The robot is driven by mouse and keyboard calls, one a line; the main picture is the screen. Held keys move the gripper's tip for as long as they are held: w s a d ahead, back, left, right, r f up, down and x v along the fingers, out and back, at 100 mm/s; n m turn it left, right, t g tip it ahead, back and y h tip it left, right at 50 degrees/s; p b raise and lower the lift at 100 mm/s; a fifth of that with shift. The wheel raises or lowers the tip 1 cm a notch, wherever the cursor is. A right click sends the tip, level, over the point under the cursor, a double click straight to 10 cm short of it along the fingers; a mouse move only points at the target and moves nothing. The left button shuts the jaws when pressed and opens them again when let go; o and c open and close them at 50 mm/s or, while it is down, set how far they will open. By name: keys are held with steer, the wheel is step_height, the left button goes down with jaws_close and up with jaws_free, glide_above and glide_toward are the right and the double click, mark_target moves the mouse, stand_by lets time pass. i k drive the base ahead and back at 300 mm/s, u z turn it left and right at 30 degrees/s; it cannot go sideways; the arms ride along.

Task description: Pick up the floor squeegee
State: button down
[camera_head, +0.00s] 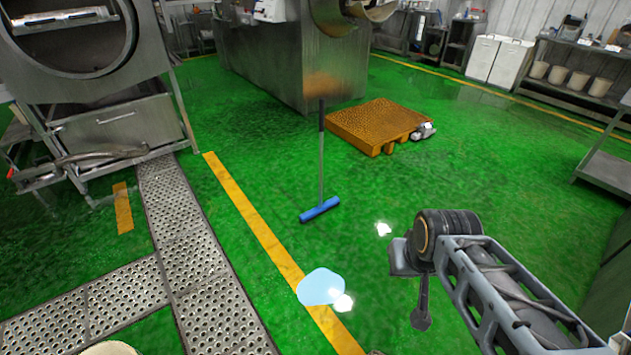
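The floor squeegee stands upright on the green floor near the middle of the view. It has a long thin grey handle (321,160) with a dark top end and a blue head (320,208) resting on the floor. My arm reaches in from the lower right. Its end, with what looks like my gripper (421,315), is to the right of the squeegee and nearer to me, clearly apart from it. The fingers are not clear enough to tell open from shut. Nothing is seen held.
An orange pallet (375,122) lies behind the squeegee to the right. A large steel machine (290,60) stands behind. Metal floor grating (190,245) and a yellow line (250,215) run at left. A pale blue patch (318,287) lies in front. Green floor around the squeegee is clear.

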mark_target(310, 214)
steer(key=z, duration=0.25)
steer(key=i, duration=3.35)
steer(key=u, duration=3.35)
